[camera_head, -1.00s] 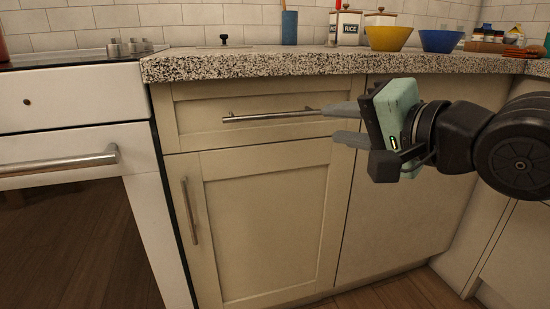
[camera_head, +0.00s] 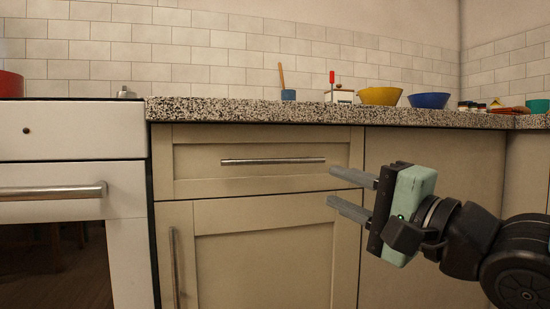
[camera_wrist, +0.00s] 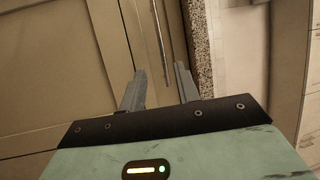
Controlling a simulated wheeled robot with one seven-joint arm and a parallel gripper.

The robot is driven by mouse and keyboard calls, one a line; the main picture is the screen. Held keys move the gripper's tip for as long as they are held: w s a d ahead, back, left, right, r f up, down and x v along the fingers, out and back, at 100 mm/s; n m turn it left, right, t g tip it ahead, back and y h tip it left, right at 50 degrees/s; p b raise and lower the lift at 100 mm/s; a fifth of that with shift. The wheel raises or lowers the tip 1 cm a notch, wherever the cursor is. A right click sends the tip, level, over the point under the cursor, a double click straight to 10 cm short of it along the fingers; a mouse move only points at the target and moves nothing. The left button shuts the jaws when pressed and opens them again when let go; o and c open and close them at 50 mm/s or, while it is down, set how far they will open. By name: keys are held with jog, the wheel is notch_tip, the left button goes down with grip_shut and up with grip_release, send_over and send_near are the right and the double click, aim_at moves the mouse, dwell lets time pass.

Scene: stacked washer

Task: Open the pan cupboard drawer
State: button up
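The drawer (camera_head: 195,162) is a cream panel under the speckled counter, and it is shut. Its horizontal metal bar handle (camera_head: 272,161) also shows in the wrist view (camera_wrist: 161,40), where it runs away beyond the fingertips. My gripper (camera_head: 332,186) is open and empty, its two grey fingers apart and pointing left. In the head view the fingertips are to the right of the handle's right end and a little lower. In the wrist view the gripper (camera_wrist: 160,70) has the handle's line between its fingers, with no visible contact.
A cupboard door (camera_head: 262,255) with a vertical handle (camera_head: 174,268) is below the drawer. A white oven (camera_head: 75,135) stands at the left. The granite counter (camera_head: 330,114) overhangs above and carries a yellow bowl (camera_head: 380,96) and a blue bowl (camera_head: 428,100).

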jog(key=w+p, duration=0.1)
jog(key=p, duration=1.2)
send_near(277, 163)
jog(key=shift+w+a+r, duration=0.45)
jog(key=shift+w+a, duration=0.05)
jog(key=shift+w, duration=0.15)
jog(key=shift+a+p, duration=0.1)
jog(key=shift+p, duration=1.1)
jog(key=x, duration=0.3)
jog(key=p+x, duration=0.1)
jog(key=x, duration=0.4)
jog(key=shift+w+a+f, duration=0.2)
jog(key=shift+w, duration=0.1)
grip_shut()
